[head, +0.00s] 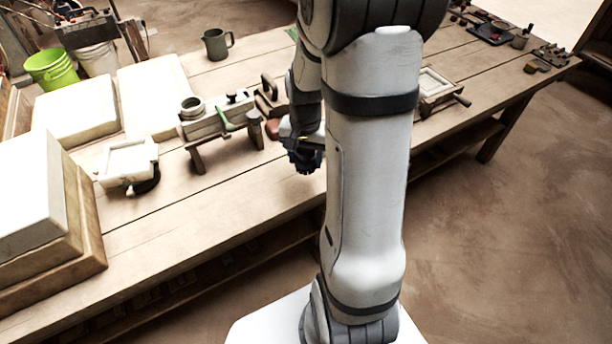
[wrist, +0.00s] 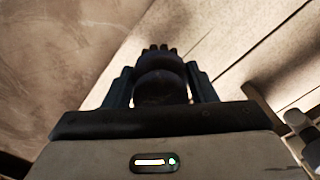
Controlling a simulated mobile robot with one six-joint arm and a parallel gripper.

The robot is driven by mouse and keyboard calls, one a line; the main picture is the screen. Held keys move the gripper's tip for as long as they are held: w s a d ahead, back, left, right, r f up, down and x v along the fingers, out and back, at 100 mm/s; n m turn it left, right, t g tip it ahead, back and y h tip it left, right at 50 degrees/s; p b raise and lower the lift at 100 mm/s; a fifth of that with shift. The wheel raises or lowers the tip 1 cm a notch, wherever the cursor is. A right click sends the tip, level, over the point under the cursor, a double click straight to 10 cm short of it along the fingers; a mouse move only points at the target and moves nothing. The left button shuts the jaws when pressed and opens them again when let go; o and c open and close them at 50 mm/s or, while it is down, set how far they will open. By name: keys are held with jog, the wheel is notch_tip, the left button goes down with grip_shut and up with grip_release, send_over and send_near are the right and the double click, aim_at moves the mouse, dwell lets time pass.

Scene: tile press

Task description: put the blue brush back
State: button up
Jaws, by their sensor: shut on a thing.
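My gripper (head: 305,150) is beside my arm's column, above the near part of the workbench. In the wrist view my gripper (wrist: 160,88) is shut on a dark, rounded thing (wrist: 160,80) with short knobby tips at its far end. It looks like the blue brush, but its colour reads as almost black there. In the head view the brush (head: 304,160) shows dark navy below the jaws, partly hidden by my arm. I cannot tell whether it touches the bench. No holder for it is clearly visible.
The long plank workbench (head: 215,205) carries a press with a green lever (head: 228,122), a white tile mould (head: 128,163), pale slabs (head: 150,95), a green jug (head: 217,44) and a framed mould (head: 437,88). The bench front left of my gripper is clear.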

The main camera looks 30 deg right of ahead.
notch_tip(320, 180, down, 3)
jog(key=shift+d+r, duration=0.15)
jog(key=shift+f+b, duration=0.3)
jog(key=shift+f, duration=1.7)
jog(key=shift+f, duration=0.1)
jog(key=shift+f, duration=0.15)
jog(key=o, duration=1)
